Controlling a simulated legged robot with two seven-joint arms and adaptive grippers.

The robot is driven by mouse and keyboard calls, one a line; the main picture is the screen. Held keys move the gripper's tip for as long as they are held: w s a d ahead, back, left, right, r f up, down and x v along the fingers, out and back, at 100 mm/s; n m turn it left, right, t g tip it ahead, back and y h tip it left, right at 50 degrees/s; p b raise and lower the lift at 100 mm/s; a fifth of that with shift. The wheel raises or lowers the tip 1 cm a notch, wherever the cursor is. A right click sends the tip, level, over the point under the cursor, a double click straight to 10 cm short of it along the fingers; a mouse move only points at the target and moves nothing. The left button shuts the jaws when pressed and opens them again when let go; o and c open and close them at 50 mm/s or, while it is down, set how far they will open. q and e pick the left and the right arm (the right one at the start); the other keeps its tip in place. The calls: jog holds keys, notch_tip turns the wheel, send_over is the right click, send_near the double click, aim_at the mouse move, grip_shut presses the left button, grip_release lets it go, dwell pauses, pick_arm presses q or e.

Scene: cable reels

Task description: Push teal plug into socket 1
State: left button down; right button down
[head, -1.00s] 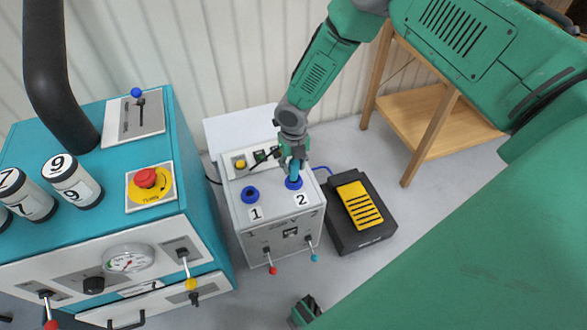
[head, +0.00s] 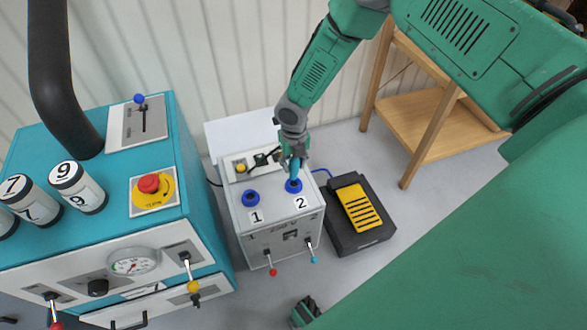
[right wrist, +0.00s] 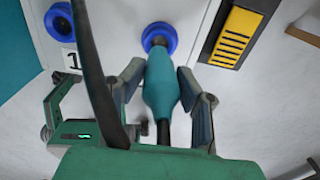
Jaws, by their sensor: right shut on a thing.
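The teal plug (head: 296,169) is held in my right gripper (head: 294,160) over the right part of the grey box. In the right wrist view the plug (right wrist: 162,85) lies between the two fingers, its dark tip at the opening of the blue ring of socket 2 (right wrist: 158,38). I cannot tell whether the tip is inside it. Socket 2 (head: 293,186) is partly covered by the plug in the head view. Socket 1 (head: 250,198), a blue ring with a dark hole, is empty to its left. It also shows in the right wrist view (right wrist: 60,22).
A teal machine (head: 195,200) with a red button (head: 149,184) stands left of the grey box (head: 275,228). A black pedal with a yellow top (head: 360,207) lies to the right. A wooden shelf (head: 425,118) stands behind it. The box has levers on its front.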

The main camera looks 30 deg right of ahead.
pick_arm(q)
jog(key=shift+r, duration=0.1)
pick_arm(e)
jog(key=shift+r, duration=0.2)
